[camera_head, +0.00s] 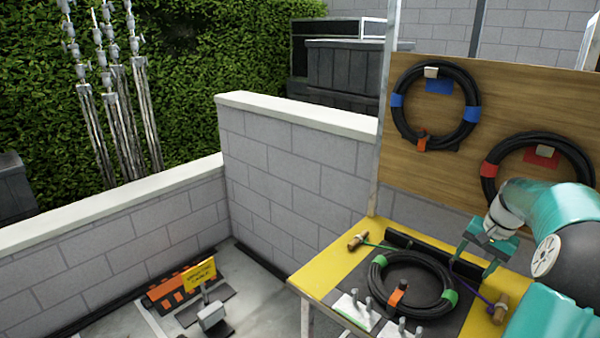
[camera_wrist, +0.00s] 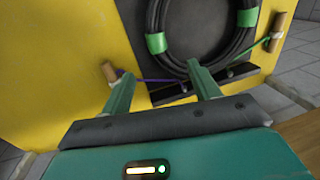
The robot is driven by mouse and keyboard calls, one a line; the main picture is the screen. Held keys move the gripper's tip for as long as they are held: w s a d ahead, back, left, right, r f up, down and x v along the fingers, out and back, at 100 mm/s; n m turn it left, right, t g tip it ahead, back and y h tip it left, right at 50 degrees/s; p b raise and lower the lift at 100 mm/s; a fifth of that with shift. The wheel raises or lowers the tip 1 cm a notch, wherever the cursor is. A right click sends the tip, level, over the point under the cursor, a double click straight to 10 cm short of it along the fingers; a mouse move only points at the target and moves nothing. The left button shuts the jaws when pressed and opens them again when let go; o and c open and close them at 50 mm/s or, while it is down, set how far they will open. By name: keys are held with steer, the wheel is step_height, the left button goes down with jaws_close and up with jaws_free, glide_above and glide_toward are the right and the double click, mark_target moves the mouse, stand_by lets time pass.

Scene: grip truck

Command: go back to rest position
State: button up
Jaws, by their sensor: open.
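My gripper (camera_head: 478,258) is teal and hangs over the back right part of the yellow table (camera_head: 338,261). In the wrist view my gripper (camera_wrist: 158,84) has its two fingers spread apart with nothing between them but the table behind. A black cable coil (camera_head: 376,292) with green bands lies on the table, to the left of and below my gripper in the head view. The coil also shows at the top of the wrist view (camera_wrist: 176,58), beyond the fingertips. I cannot tell the exact gap between fingers and coil.
A wooden board (camera_head: 484,95) behind the table bears a coil with blue bands (camera_head: 399,115) and one with red bands (camera_head: 583,160). Wooden handles with cords (camera_head: 357,241) (camera_head: 499,309) lie at the table's sides. A yellow sign (camera_head: 199,274) and a grey block wall (camera_head: 290,170) stand left.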

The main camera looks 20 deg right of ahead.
steer(key=w+a+r+n+h, duration=0.1)
steer(key=w+a+r+n, duration=0.2)
steer(key=a, duration=1)
steer(key=w+a+r+n+h, duration=0.1)
steer(key=a+r+n, duration=0.3)
steer(key=a, duration=0.8)
steer(key=s+a+n+t, duration=0.1)
steer(key=s+a+n, duration=0.1)
steer(key=s+a, duration=0.4)
steer(key=s+a+n+t+y, duration=0.1)
steer(key=s+a, duration=0.5)
steer(key=a, duration=0.9)
steer(key=n+t, duration=0.1)
steer(key=n, duration=0.1)
steer(key=shift+s+r+n, duration=0.2)
steer(key=shift+n, duration=0.1)
